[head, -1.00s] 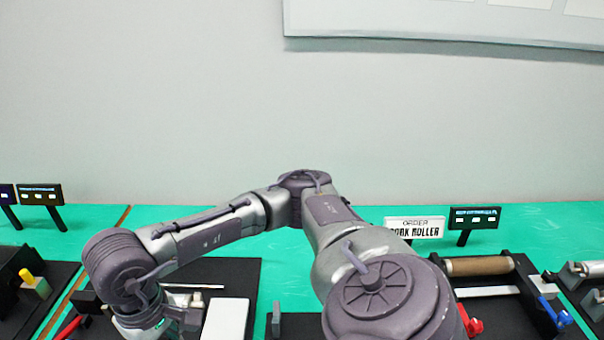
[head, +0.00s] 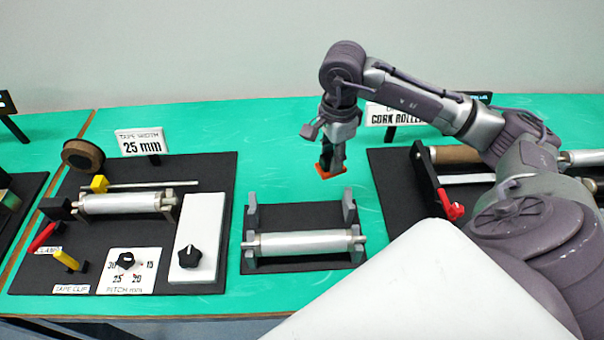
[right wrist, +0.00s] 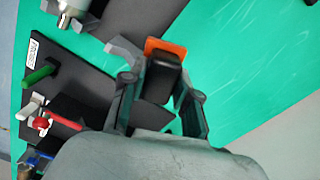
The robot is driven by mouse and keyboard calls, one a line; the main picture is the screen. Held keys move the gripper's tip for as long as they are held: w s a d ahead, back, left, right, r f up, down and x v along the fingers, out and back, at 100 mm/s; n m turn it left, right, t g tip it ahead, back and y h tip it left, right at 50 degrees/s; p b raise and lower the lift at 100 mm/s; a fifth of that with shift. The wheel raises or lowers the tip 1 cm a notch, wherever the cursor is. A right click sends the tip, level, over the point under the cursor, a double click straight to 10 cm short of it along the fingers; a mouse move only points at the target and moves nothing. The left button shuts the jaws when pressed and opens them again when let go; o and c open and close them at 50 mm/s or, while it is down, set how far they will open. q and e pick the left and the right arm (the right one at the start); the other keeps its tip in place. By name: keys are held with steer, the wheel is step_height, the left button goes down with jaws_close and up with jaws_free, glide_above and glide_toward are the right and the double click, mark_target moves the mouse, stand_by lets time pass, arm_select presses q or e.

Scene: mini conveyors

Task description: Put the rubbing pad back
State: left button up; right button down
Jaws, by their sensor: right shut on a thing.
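The rubbing pad (head: 330,171), an orange plate with a black grip, is held in my right gripper (head: 336,150). In the head view it hangs in front of the green bench, just beyond the small roller stand. In the right wrist view the pad's orange plate (right wrist: 166,48) juts out past the black grip, which sits between the fingers of my right gripper (right wrist: 162,87). The fingers hide part of the grip. My left gripper is in neither view.
A small stand with a metal roller (head: 305,243) is at the middle. A black board with a silver roller (head: 125,203), levers and a white knob block (head: 198,238) is left. The cork roller board (head: 395,180) is right. Green bench is bare behind the stand.

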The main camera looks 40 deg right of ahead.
steer(key=w+f+m+p, duration=0.1)
steer(key=w+f, duration=0.1)
steer(key=w, duration=0.1)
steer(key=w+a+f+m, duration=0.1)
steer(key=w+f, duration=0.2)
steer(key=w, duration=0.1)
steer(key=w+f+m+p, duration=0.1)
steer(key=w+f+m, duration=0.1)
steer(key=w, duration=0.1)
steer(key=shift+w+a+f+p, duration=0.25)
steer(key=shift+f+p, duration=0.1)
step_height(320, 180, down, 4)
steer(key=shift+r+p, duration=0.1)
steer(key=shift+p, duration=0.55)
steer(key=shift+f, duration=0.3)
steer(key=c, duration=0.9)
jaws_free()
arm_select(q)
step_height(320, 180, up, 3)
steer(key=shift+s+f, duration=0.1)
arm_select(e)
steer(key=shift+o, duration=0.2)
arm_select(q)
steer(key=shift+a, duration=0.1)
